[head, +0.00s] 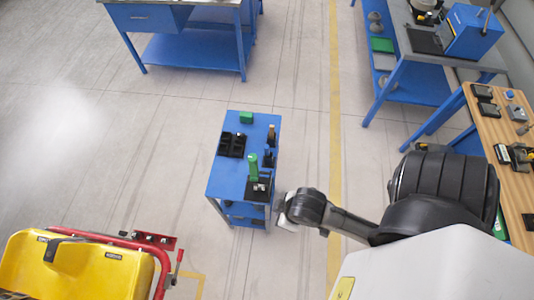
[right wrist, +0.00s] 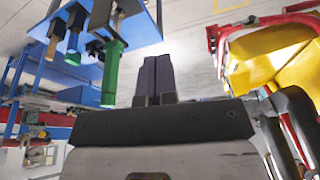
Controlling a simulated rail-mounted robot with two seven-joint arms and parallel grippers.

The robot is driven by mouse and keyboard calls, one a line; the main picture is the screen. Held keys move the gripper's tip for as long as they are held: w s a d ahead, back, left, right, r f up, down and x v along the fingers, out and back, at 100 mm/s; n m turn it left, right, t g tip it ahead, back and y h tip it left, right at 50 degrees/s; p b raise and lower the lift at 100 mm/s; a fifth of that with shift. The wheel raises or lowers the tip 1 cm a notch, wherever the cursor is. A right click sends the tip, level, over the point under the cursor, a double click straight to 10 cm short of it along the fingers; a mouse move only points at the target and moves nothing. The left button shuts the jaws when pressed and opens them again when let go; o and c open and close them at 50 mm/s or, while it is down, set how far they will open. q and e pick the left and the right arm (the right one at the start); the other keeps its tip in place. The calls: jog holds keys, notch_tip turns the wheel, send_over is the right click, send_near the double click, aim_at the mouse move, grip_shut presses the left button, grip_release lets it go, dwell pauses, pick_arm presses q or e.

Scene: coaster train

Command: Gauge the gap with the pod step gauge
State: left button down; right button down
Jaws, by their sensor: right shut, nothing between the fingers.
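A yellow coaster car (head: 90,268) with a red bar (head: 85,236) stands at the lower left in the head view; it also shows in the right wrist view (right wrist: 270,55). A small blue cart (head: 228,180) holds an upright green-handled tool (head: 253,166), which also shows in the right wrist view (right wrist: 111,75). I cannot tell whether this tool is the pod step gauge. The gap cannot be made out. My right gripper (head: 286,222) is beside the cart's near right corner. Its dark fingers (right wrist: 157,75) are shut and empty, apart from the green tool. My left gripper is not in view.
The cart also carries a black tray (head: 232,145), a green block (head: 246,118) and a few upright tools. A blue workbench (head: 190,50) stands at the back. A wooden-topped table (head: 511,178) with small parts is at the right. Floor between cart and car is clear.

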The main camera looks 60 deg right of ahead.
jog(key=c, duration=1.8)
grip_release()
jog(key=o, duration=0.3)
jog(key=shift+d, duration=0.15)
jog(key=o, duration=0.7)
jog(key=shift+c, duration=0.2)
